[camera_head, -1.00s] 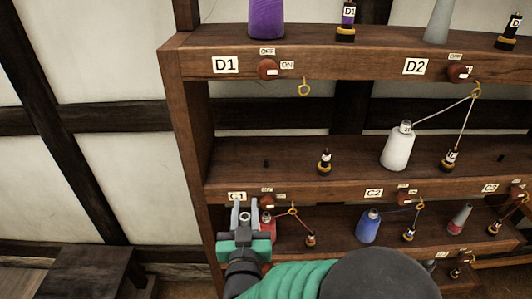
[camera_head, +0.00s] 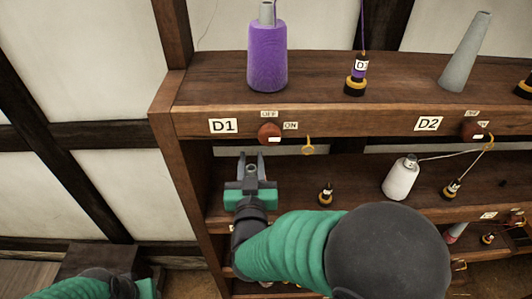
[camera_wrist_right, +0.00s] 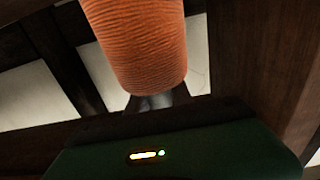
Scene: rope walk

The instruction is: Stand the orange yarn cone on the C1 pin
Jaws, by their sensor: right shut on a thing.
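My right gripper (camera_head: 252,166) is at the left end of the middle shelf (camera_head: 365,190), just under the D1 board. In the right wrist view it is shut on the orange yarn cone (camera_wrist_right: 140,40), gripped by the narrow grey tube (camera_wrist_right: 155,101) at one end. In the head view my gripper and arm hide the orange cone. The C1 pin and C1 label do not show now; the gripper and arm cover that end of the shelf. My left gripper (camera_head: 145,289) is low at the left edge, its fingers not clearly visible.
A purple cone (camera_head: 267,58) and a grey cone (camera_head: 466,52) stand on the shelf above. The D1 knob (camera_head: 269,132) and a brass hook (camera_head: 308,146) are close above the right gripper. A black bobbin (camera_head: 326,193) and a threaded white cone (camera_head: 401,179) stand to its right.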

